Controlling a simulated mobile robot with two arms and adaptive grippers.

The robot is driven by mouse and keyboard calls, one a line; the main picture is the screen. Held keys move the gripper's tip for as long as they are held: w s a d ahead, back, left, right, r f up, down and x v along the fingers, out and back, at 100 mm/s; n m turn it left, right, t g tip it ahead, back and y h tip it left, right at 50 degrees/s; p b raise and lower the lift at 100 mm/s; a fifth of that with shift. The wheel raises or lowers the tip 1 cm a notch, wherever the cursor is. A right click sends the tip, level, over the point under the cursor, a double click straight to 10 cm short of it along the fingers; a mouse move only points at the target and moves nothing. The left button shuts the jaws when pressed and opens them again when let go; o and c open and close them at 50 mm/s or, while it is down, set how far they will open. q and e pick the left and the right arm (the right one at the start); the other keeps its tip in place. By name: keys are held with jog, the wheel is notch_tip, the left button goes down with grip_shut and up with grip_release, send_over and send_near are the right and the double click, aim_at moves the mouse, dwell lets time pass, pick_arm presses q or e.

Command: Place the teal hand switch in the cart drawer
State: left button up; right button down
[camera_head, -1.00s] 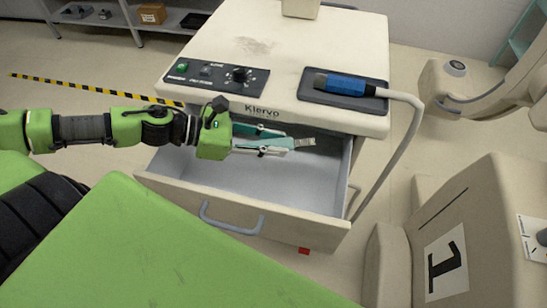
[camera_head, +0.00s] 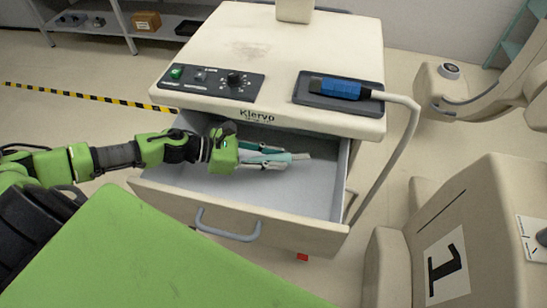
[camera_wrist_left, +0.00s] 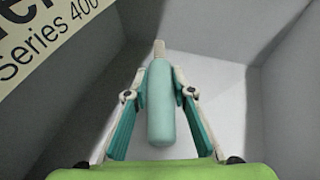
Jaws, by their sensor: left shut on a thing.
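The teal hand switch (camera_wrist_left: 160,108) is a smooth rounded cylinder with a pale narrow end pointing away in the left wrist view. My left gripper (camera_wrist_left: 158,78) is shut on it, with a finger on each side. In the head view the left gripper (camera_head: 282,158) reaches in from the left over the open drawer, and the switch (camera_head: 299,156) shows partly between its fingers. The cart drawer (camera_head: 225,188) is pulled out, with a bare grey inside. The gap between switch and drawer floor is hard to tell. My right gripper is not in view.
The cart top (camera_head: 290,50) overhangs the back of the drawer. A blue-and-black handpiece (camera_head: 340,88) rests on a dark tray, and its grey cable hangs by the drawer's right side.

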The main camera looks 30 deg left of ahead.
pick_arm(q)
jog(key=shift+s+f, duration=0.15)
jog(key=shift+f, duration=0.15)
jog(key=shift+f+b, duration=0.6)
jog(key=o, duration=1.1)
jog(key=shift+o, duration=0.2)
